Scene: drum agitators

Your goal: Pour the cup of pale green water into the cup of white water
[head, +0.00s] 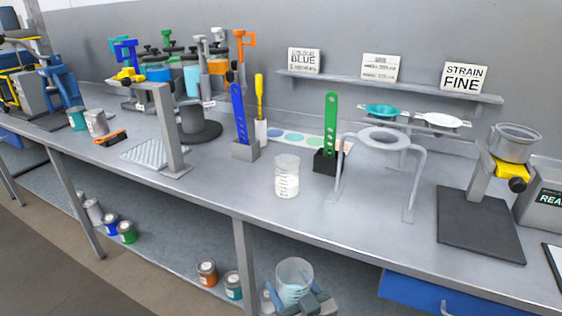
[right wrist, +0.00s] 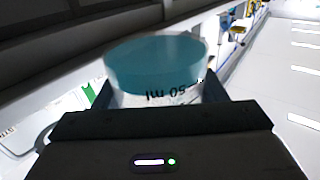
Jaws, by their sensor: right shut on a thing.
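The cup of white water (head: 286,178) is a clear beaker with dark marks. It stands upright on the grey bench near the front, with white liquid low inside. My right gripper (head: 299,303) is shut on the cup of pale green water (head: 294,276), in front of the bench edge and nearer to me than the white-water cup. The held cup looks about upright, with pale blue-green liquid inside. In the right wrist view, this cup (right wrist: 156,68) sits between the fingers, and a 50 ml mark shows. My left gripper is not in view.
A grey ring stand (head: 384,138) is right of the white-water cup, and a black block with a green strip (head: 331,125) stands behind it. A grey holder with a blue tool (head: 239,115) is to the left. The bench front around the white-water cup is clear.

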